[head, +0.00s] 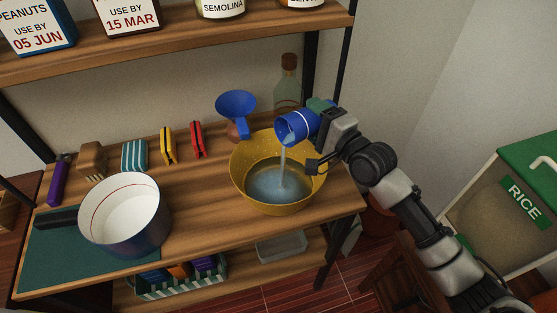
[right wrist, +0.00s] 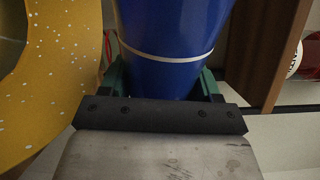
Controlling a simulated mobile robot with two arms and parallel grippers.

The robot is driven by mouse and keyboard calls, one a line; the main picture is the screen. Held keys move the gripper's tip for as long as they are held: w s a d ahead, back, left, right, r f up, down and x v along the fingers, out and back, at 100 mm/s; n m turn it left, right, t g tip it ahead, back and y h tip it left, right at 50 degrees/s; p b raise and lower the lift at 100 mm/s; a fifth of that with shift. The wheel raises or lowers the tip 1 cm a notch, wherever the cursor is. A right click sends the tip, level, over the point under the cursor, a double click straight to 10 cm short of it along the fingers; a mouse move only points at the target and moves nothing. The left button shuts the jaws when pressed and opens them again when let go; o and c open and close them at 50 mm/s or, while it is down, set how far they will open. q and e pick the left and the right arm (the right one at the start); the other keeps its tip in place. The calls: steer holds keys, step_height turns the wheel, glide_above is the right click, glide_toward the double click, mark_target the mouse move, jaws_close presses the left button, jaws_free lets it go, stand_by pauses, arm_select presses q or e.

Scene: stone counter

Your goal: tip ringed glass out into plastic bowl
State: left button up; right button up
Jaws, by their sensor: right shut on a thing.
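The ringed glass (head: 296,127) is blue with a pale ring. It is tilted well over, mouth down to the left, above the yellow plastic bowl (head: 243,186). A stream of clear liquid (head: 282,168) runs from its mouth into the bowl, where bluish liquid (head: 272,189) lies. My right gripper (head: 318,117) is shut on the glass near its base. In the right wrist view the glass (right wrist: 175,40) stands between the green fingers, with the speckled bowl (right wrist: 55,80) to the left. My left gripper is not in view.
A blue funnel (head: 236,104) stands behind the bowl, and a glass bottle (head: 287,85) is at the back. A white pot (head: 124,207) stands at the left on a green mat (head: 50,260). Clips, a sponge and a brush line the back. An upper shelf (head: 180,50) hangs above.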

steer(key=shift+s+a+f+n, duration=0.1)
steer(key=shift+s+a+n, duration=0.05)
steer(key=shift+n, duration=0.85)
stand_by(0.7)
